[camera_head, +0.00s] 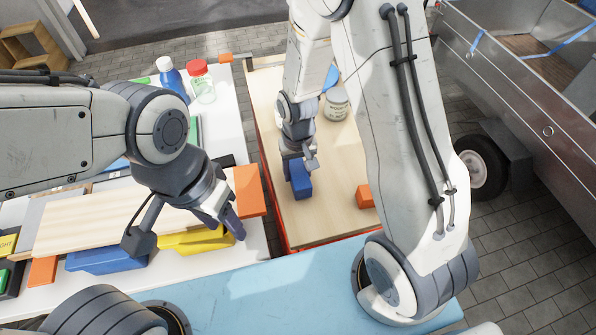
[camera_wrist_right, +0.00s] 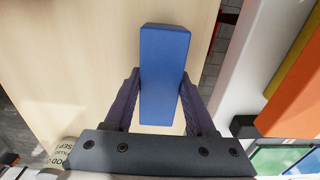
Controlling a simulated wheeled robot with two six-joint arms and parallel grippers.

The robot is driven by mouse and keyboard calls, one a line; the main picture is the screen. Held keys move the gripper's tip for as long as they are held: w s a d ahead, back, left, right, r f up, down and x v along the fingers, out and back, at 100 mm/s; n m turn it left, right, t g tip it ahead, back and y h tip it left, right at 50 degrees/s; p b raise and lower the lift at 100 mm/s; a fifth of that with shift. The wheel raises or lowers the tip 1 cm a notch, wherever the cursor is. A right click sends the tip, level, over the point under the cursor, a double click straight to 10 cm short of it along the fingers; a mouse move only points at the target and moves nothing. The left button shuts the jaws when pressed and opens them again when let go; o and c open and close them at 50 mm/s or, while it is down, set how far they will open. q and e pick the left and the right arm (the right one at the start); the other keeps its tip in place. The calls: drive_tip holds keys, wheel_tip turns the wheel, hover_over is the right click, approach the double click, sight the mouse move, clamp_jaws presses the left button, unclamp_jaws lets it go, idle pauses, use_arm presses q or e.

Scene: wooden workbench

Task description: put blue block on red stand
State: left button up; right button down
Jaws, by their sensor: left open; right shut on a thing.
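An orange-red piece (camera_head: 365,196), possibly the red stand, lies to the right of the block, partly hidden by my right arm. My left gripper (camera_head: 232,222) is open, above the white table near yellow pieces, apart from the blue block.
A labelled jar (camera_head: 336,105) stands behind on the wood. The white table (camera_head: 228,105) at left holds a blue bottle (camera_head: 172,78), a red-capped bottle (camera_head: 202,82), a long board (camera_head: 95,222) and an orange block (camera_head: 249,190). The wood in front of the block is clear.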

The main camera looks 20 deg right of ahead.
drive_tip(key=shift+f, duration=0.35)
drive_tip(key=shift+f, duration=0.15)
drive_tip(key=shift+c, duration=1.1)
unclamp_jaws()
